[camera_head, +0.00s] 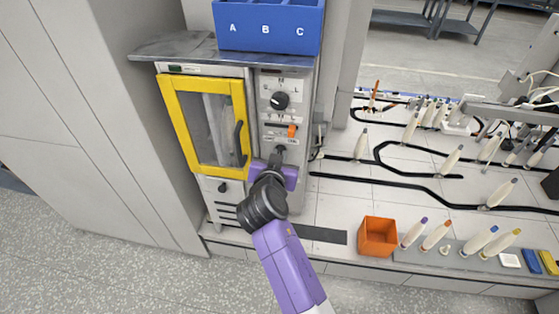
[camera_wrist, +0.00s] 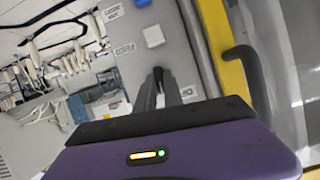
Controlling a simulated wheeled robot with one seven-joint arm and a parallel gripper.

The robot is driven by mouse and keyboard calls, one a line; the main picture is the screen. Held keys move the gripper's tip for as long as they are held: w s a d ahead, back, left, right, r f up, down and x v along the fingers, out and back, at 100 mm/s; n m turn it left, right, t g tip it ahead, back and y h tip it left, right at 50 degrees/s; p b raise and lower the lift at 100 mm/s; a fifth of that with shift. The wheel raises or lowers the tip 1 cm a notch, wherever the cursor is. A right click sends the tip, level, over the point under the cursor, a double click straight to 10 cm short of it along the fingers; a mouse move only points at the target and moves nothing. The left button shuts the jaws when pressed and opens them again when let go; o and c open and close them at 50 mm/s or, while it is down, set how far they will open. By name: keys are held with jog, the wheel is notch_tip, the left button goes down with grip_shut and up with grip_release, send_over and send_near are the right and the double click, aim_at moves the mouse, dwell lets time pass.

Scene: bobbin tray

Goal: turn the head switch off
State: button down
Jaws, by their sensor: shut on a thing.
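The cabinet's grey control panel (camera_head: 287,88) stands right of its yellow-framed door. My gripper (camera_head: 280,152) is at the lower part of this panel, below a black dial (camera_head: 279,100) and an orange slider (camera_head: 291,131). In the wrist view my gripper's dark fingers (camera_wrist: 164,82) point at the panel and are shut on a small control, which seems to be the head switch. The fingers hide most of it, so its position cannot be read. A pale square button (camera_wrist: 153,36) and small labels show near the fingertips.
The yellow door (camera_head: 243,115) and its black handle (camera_head: 239,140) are close left of my gripper; the handle also shows in the wrist view (camera_wrist: 250,72). A blue bin (camera_head: 268,40) tops the cabinet. An orange box (camera_head: 378,237) and several bobbins stand at right.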

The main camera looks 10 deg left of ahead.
jog(key=shift+a+f+n+h+b, duration=0.1)
jog(key=shift+a+n+h+b, duration=0.05)
jog(key=shift+n+h+b, duration=1.2)
jog(key=shift+a+f+n+h+b, duration=0.15)
jog(key=shift+n+h+b, duration=0.75)
jog(key=shift+n, duration=0.85)
jog(key=shift+r, duration=0.1)
jog(key=c, duration=1.5)
grip_release()
jog(key=shift+o, duration=0.2)
jog(key=v, duration=0.8)
